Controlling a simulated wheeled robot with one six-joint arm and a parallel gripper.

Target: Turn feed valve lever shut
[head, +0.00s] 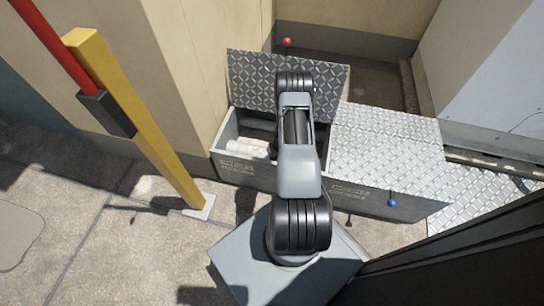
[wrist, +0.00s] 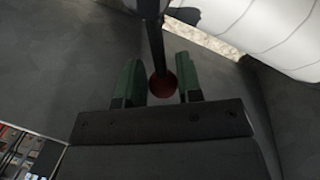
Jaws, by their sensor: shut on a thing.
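In the wrist view, the valve lever is a dark bar (wrist: 155,42) with a dark red ball (wrist: 163,84) at its near end. My gripper (wrist: 159,72) has its two green fingers on either side of the lever's ball end and is shut on it. The valve body is not clear to see. In the head view, my arm reaches down into an open floor box (head: 228,131), and it hides the lever and my gripper.
The raised tread-plate lid (head: 252,75) has a red knob (head: 287,41). Beside it is a closed lid (head: 385,140) with a blue knob (head: 391,202). White wrapped pipes (wrist: 282,35) run close to the lever. A yellow post (head: 135,120) stands left.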

